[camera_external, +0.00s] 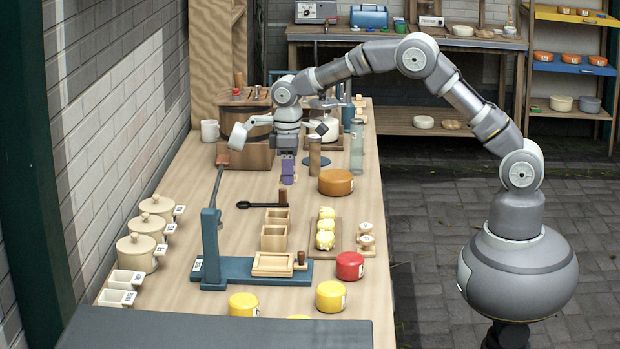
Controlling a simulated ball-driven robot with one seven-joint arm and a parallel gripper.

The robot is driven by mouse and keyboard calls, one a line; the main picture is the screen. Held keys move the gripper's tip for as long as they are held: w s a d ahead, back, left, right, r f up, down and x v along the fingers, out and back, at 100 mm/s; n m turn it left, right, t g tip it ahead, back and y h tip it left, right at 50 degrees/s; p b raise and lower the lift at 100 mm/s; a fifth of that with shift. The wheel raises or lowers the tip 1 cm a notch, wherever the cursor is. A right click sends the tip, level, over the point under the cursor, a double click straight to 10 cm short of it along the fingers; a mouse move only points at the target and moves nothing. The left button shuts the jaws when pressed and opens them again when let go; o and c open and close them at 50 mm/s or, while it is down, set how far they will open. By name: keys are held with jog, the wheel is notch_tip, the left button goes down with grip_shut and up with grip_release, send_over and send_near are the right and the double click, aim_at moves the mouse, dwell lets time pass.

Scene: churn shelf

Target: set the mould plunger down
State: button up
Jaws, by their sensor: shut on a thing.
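My gripper (288,152) points down over the far middle part of the bench and is shut on a small upright purple piece, which I take to be the mould plunger (288,169). Its lower end is at or just above the bench top; I cannot tell whether it touches. The finger tips are small and partly hidden around its top.
The wooden bench (190,235) has a brown peg (283,197), a black spoon (262,205) and small wooden boxes (273,238) in front. An orange cheese (335,182) and a glass bottle (356,150) stand right. A wooden box (245,155) stands left.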

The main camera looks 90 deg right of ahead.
jog(key=p, duration=0.3)
send_over(257, 229)
notch_tip(257, 229, down, 2)
notch_tip(257, 229, down, 11)
jog(key=b, duration=0.4)
jog(key=shift+r, duration=0.25)
jog(key=o, duration=1)
jog(key=shift+o, duration=0.2)
